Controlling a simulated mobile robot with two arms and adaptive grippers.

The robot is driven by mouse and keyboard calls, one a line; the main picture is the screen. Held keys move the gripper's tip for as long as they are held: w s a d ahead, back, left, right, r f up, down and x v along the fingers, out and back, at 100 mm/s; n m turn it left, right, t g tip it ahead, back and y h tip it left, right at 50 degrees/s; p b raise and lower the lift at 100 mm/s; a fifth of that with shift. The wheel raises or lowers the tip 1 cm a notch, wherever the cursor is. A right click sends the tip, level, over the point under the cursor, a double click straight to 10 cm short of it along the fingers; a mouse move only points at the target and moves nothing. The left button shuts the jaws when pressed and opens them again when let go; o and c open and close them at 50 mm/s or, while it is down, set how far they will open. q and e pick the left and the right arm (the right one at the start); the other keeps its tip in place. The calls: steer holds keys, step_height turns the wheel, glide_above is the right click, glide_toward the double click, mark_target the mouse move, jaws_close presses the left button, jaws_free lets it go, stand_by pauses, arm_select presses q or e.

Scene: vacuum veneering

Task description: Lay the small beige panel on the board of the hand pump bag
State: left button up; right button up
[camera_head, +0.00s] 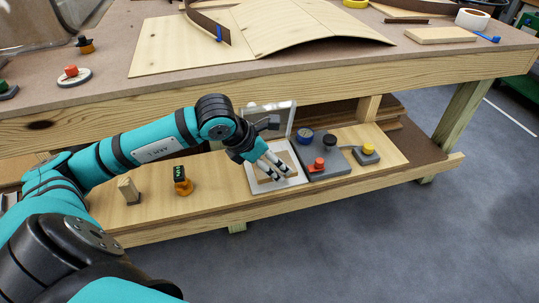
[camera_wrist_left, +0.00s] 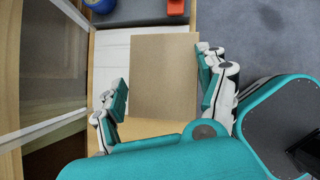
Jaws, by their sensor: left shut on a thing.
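My left gripper (camera_head: 280,170) reaches down to the hand pump bag on the lower shelf. In the left wrist view its fingers (camera_wrist_left: 164,90) are on both sides of the small beige panel (camera_wrist_left: 164,75), and it is shut on it. The panel looks flat and lies over the white board (camera_wrist_left: 110,50). I cannot tell whether it touches the board. In the head view the bag's white frame (camera_head: 256,183) surrounds the fingers, and its clear lid (camera_head: 284,112) stands open behind. My right gripper is not in view.
A grey pump unit (camera_head: 326,167) with a red knob (camera_head: 319,163) and a gauge stands right of the bag. An orange-based device (camera_head: 182,181) and a wooden block (camera_head: 128,190) stand left. The workbench edge (camera_head: 330,80) overhangs the shelf (camera_head: 225,203).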

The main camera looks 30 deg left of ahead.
arm_select(q)
steer(key=w+a, duration=0.2)
steer(key=w, duration=0.1)
steer(key=w+a, duration=0.1)
steer(key=shift+w+a+f, duration=0.2)
steer(key=shift+w+f, duration=0.05)
steer(key=shift+f, duration=0.25)
step_height(320, 180, down, 3)
steer(key=shift+f, duration=0.1)
steer(key=shift+b, duration=0.35)
steer(key=o, duration=1.6)
steer(key=shift+o, duration=0.2)
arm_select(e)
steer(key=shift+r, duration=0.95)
